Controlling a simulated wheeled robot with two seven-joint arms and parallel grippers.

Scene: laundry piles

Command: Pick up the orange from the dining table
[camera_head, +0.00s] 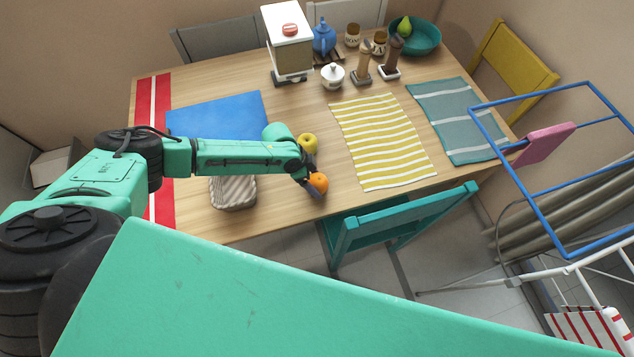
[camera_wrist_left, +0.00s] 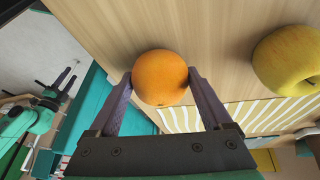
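The orange (camera_head: 319,181) is at the near edge of the wooden dining table (camera_head: 285,207). My left gripper (camera_head: 312,184) reaches across the table's left part to it. In the left wrist view, the orange (camera_wrist_left: 160,77) sits between the tips of the two dark fingers of my left gripper (camera_wrist_left: 161,72). The fingertips appear to touch it on both sides, so the gripper looks shut on it. I cannot tell whether the orange rests on the table or is just clear of it.
A yellow apple (camera_head: 308,141) lies close behind the orange; it also shows in the wrist view (camera_wrist_left: 288,58). A striped basket (camera_head: 233,192) stands left, a yellow-striped cloth (camera_head: 383,142) lies right. A teal chair (camera_head: 398,220) stands at the near edge.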

